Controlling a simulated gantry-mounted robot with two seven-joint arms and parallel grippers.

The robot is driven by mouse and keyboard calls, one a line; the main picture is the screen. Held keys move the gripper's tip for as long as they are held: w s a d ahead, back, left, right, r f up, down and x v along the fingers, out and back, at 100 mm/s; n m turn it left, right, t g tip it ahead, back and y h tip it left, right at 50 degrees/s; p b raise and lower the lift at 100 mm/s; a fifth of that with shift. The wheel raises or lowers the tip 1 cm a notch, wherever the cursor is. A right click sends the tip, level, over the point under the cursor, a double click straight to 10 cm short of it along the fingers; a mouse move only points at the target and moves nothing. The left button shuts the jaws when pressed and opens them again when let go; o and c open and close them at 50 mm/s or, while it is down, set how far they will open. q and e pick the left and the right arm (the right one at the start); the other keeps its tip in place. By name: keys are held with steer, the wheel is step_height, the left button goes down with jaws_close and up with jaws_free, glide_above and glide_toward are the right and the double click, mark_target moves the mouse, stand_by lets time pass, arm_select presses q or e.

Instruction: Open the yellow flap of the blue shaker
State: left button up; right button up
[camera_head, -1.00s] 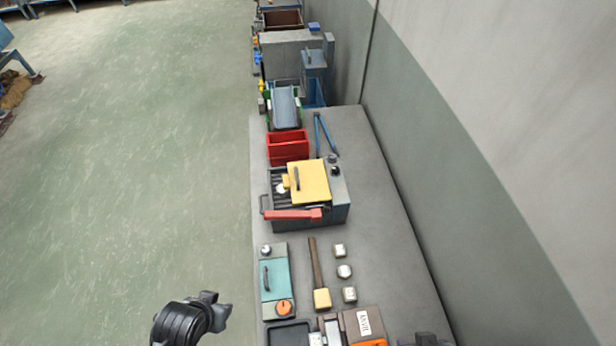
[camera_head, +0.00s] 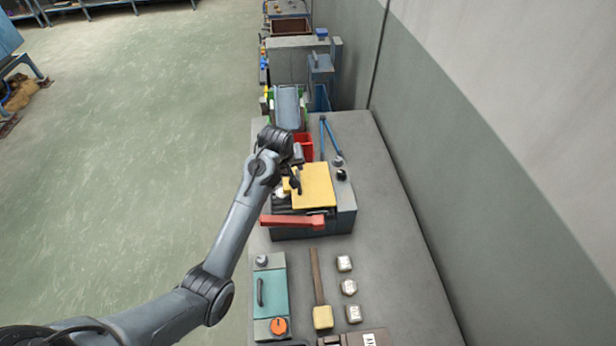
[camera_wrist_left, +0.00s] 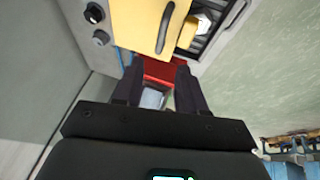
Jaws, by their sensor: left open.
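A yellow flap (camera_head: 317,187) with a dark bar handle lies on top of the blue-grey box (camera_head: 342,222) that I take for the shaker. In the left wrist view the flap (camera_wrist_left: 136,22) and its dark handle (camera_wrist_left: 165,27) fill the top middle. My left gripper (camera_head: 297,160) is above the flap's far left side, close to the handle; its fingers show poorly there. In the left wrist view my left gripper (camera_wrist_left: 157,82) is open, with nothing held between its fingers. The handle is beyond the fingertips, not between them. My right gripper is out of view.
A red lever (camera_head: 292,221) runs along the box's near side. A red bin (camera_head: 304,146) and blue-handled tongs (camera_head: 326,135) are beyond it. A teal case (camera_head: 270,295), a mallet (camera_head: 321,316) and several small blocks lie nearer. The bench's right strip is clear.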

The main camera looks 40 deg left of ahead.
arm_select(q)
glide_toward(306, 182)
steer(key=shift+w+a+f, duration=0.1)
steer(key=shift+a+f, duration=0.5)
steer(key=shift+w+a+f, duration=0.15)
steer(key=shift+a+f, duration=0.45)
steer(key=shift+a, duration=0.05)
steer(key=shift+c, duration=0.3)
jaws_close()
